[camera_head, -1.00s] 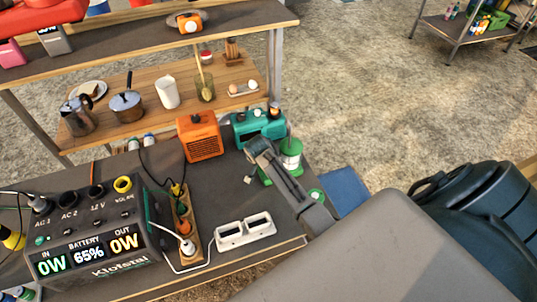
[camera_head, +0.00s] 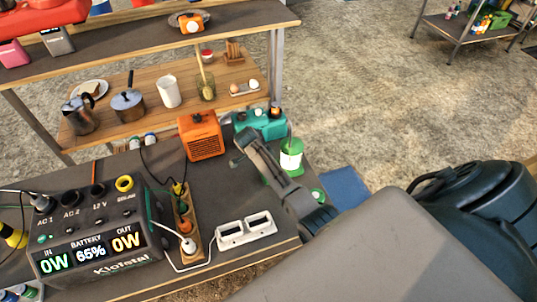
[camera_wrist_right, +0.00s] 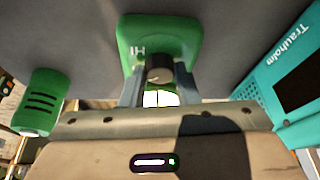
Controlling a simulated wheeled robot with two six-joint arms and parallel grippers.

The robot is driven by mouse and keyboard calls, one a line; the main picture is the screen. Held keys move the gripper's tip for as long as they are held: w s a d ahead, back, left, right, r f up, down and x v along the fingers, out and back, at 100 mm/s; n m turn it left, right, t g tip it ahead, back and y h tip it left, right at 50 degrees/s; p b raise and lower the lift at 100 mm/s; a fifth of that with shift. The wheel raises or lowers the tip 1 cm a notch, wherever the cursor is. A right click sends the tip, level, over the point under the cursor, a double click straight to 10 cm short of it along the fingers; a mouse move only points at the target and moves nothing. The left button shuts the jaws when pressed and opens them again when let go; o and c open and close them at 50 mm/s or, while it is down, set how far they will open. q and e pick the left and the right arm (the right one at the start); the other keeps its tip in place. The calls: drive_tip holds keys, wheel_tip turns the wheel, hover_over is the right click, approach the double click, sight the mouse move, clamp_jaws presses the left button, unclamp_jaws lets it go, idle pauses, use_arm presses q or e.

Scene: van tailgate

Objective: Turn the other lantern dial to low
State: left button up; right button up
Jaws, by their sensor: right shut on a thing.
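A green lantern (camera_head: 291,155) with a pale body stands behind my right arm in the head view. In the right wrist view, a green lantern part (camera_wrist_right: 185,38) marked "HI" carries a dark, grey-faced dial (camera_wrist_right: 160,68). My right gripper (camera_wrist_right: 158,78) is shut on this dial, with one finger on each side. The dial's pointer and exact setting cannot be read. Another green slotted part (camera_wrist_right: 42,100) is at the left of the wrist view. In the head view, my right arm hides much of the contact area. My left gripper is not in view.
A teal box (camera_head: 262,124) stands close to my right gripper, with an orange box (camera_head: 202,136) left of it. A power station (camera_head: 95,235), a plugged power strip (camera_head: 187,215) and a white double holder (camera_head: 245,231) occupy the front table. A shelf (camera_head: 150,110) stands behind.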

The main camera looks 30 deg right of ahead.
idle(0.3)
drive_tip(key=o, duration=1)
drive_tip(key=shift+r, duration=0.1)
drive_tip(key=shift+b+v, duration=1.45)
drive_tip(key=shift+v, duration=3.85)
